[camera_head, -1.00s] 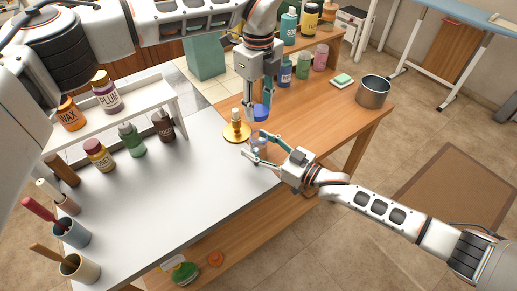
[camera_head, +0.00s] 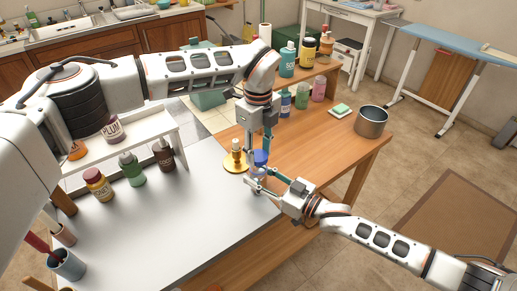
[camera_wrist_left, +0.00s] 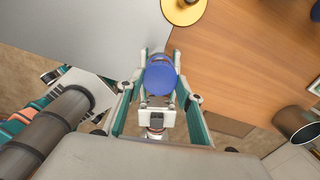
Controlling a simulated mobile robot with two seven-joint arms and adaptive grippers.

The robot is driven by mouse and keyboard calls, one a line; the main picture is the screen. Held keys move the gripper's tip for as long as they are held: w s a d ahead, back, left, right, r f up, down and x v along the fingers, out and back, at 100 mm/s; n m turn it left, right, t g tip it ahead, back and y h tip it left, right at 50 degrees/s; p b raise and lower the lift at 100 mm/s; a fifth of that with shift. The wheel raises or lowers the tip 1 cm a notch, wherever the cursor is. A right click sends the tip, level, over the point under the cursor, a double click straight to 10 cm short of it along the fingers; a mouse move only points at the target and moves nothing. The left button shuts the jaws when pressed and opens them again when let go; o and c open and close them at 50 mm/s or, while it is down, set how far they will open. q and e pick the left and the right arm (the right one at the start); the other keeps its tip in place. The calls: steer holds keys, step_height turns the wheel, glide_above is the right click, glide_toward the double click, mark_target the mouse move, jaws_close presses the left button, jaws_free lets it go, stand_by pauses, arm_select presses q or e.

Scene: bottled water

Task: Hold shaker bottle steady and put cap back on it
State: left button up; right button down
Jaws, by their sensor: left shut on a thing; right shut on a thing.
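A blue cap (camera_head: 260,157) is between the fingers of my left gripper (camera_head: 262,153), which points down and is shut on it. The cap also shows in the left wrist view (camera_wrist_left: 160,78) between the fingertips. Right below it is the shaker bottle (camera_head: 257,172), small and clear-looking, mostly hidden by fingers and cap. My right gripper (camera_head: 260,180) reaches in from the right and is shut around the bottle near the table corner. The cap sits at or just above the bottle's top; whether they touch, I cannot tell.
A gold candle holder (camera_head: 236,163) stands close left of the cap. A metal pot (camera_head: 371,121), a sponge (camera_head: 340,111) and several bottles stand on the wooden table (camera_head: 325,145). The white tabletop (camera_head: 165,225) is clear in the middle; a rack with bottles is at left.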

arm_select(q)
steer(key=shift+f, duration=0.1)
steer(key=shift+f, duration=0.8)
steer(key=shift+f, duration=0.55)
stand_by(0.4)
